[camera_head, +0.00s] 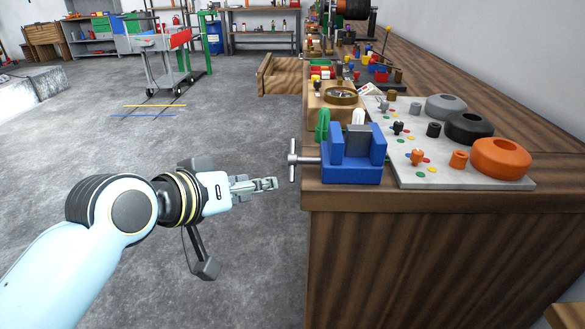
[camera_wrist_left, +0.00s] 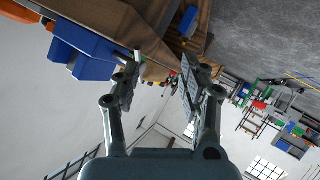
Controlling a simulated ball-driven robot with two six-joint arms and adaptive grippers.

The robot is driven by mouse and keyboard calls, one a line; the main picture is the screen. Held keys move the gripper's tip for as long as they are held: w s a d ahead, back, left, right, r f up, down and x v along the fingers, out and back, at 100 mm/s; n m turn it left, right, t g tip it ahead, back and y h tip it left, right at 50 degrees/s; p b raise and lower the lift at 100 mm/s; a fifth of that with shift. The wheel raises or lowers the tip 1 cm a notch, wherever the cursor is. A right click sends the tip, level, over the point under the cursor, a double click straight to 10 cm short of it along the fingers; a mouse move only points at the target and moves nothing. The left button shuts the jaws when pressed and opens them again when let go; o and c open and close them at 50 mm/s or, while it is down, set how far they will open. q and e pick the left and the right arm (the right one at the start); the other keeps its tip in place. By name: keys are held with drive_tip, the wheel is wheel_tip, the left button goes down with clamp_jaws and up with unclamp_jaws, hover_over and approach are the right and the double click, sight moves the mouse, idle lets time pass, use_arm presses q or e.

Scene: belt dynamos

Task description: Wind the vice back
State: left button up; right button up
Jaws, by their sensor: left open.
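The blue vice (camera_head: 352,167) sits at the near left corner of the wooden bench. Its silver screw and T-handle (camera_head: 293,160) stick out to the left past the bench edge. A grey block (camera_head: 358,138) shows between its blue jaws. My right gripper is not in view.
A grey board (camera_head: 445,183) with orange, black and grey rings and several small knobs lies right of the vice. A wooden box (camera_head: 325,101) with a round brass-coloured dish stands behind it. The bench's front edge (camera_head: 400,202) is close.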

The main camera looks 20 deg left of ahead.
use_arm(q)
drive_tip(key=t, duration=0.1)
approach(291, 153)
drive_tip(key=b+x, duration=0.1)
drive_tip(key=x, duration=0.8)
drive_tip(key=shift+w+f+b, duration=0.2)
drive_tip(key=shift+w+b, duration=0.1)
drive_tip(key=shift+b, duration=0.05)
drive_tip(key=shift+w+d+f, duration=0.15)
drive_tip(key=shift+w, duration=0.35)
clamp_jaws()
